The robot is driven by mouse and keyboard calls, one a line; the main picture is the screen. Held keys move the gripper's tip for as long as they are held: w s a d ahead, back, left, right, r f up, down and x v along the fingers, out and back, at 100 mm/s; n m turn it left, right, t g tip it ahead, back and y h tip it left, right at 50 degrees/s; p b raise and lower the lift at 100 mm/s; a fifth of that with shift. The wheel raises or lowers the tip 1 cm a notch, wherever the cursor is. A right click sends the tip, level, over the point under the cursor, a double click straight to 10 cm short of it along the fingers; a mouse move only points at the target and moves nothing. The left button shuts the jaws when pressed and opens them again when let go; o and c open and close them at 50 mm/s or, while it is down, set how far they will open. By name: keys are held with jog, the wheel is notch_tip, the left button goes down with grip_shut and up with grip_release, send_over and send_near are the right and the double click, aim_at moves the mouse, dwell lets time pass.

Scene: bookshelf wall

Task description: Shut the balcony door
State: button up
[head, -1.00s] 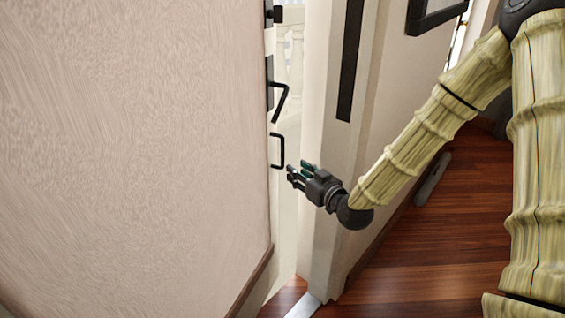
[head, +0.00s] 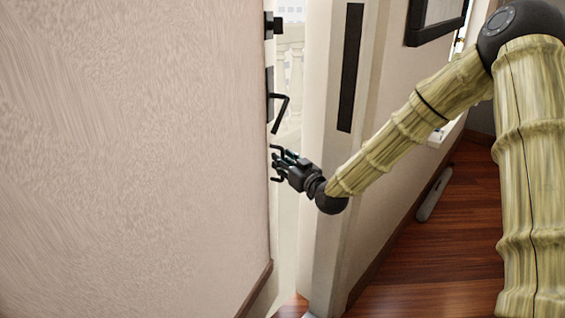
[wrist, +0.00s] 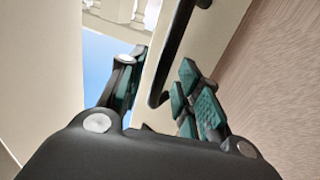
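The balcony door (head: 130,160) is the large beige textured panel filling the left of the head view. It stands ajar, with a gap between its edge and the white frame (head: 325,200). My gripper is open at the pull handle's height. In the wrist view its fingers (wrist: 163,62) are spread, and a black handle bar (wrist: 172,45) shows between them in the picture. I cannot tell whether they touch it.
A black strip (head: 350,68) runs down the frame. A pale balustrade (head: 290,70) and sky show through the gap. A dark-framed picture (head: 435,18) hangs on the right wall. The wooden floor (head: 440,250) is mostly clear, with a grey bar (head: 434,193) along the wall.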

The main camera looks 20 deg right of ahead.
jog(key=shift+w+a, duration=0.1)
jog(key=shift+w, duration=0.4)
grip_shut()
